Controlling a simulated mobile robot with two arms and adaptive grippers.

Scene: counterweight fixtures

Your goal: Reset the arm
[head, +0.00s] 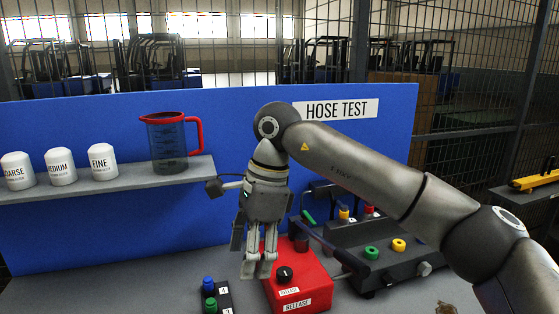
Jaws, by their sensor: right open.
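My right gripper (259,270) points down in front of the blue panel, with its fingertips just above or beside the left side of a red box (312,275). It is open and I see nothing between its fingers. The red box has a black knob (285,275) and a label reading RELEASE. A dark bar (335,252) slants across the front of a black fixture (375,240) to the right; it may be the arm. A black-ended rod (214,188) shows left of my gripper, its other end hidden behind it. My left gripper is out of view.
A shelf (110,187) at left holds white COARSE, MEDIUM and FINE containers (60,167) and a red-handled jug (168,140). The blue panel (100,230) bears a HOSE TEST sign (336,109). A small button box (217,298) stands at front; bare bench lies left of it.

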